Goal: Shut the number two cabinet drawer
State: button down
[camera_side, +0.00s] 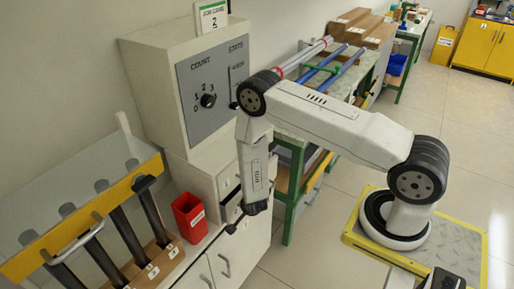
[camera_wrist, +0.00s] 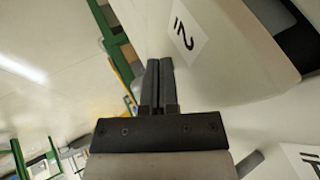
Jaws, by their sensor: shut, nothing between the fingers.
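The cabinet (camera_side: 205,180) is off-white, with small drawers under its upper body in the side view. The number two drawer shows in the wrist view as a pale front with a tilted "2" label (camera_wrist: 184,34). In the side view my arm partly hides the drawer stack, and a dark gap shows there; how far the drawer stands out is hard to tell. My gripper (camera_side: 233,228) is low in front of the drawers. In the wrist view my gripper (camera_wrist: 160,65) has its dark fingers together and empty, beside the label; contact cannot be told.
A red bin (camera_side: 189,217) stands left of the drawers, beside a yellow-edged rack (camera_side: 85,225) holding dark rods. Cabinet doors (camera_side: 225,265) with handles are below. A green-legged bench (camera_side: 290,200) with rods is behind my arm. Open floor (camera_side: 310,250) lies to the right.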

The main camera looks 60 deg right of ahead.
aim_at(238, 200)
dwell(0.3)
jog(key=shift+w, duration=2.1)
jog(key=shift+r, duration=0.15)
jog(key=shift+s+a+r, duration=0.25)
jog(key=shift+a+r, duration=0.05)
jog(key=shift+r, duration=0.3)
jog(key=v, duration=0.8)
jog(key=shift+s, duration=0.5)
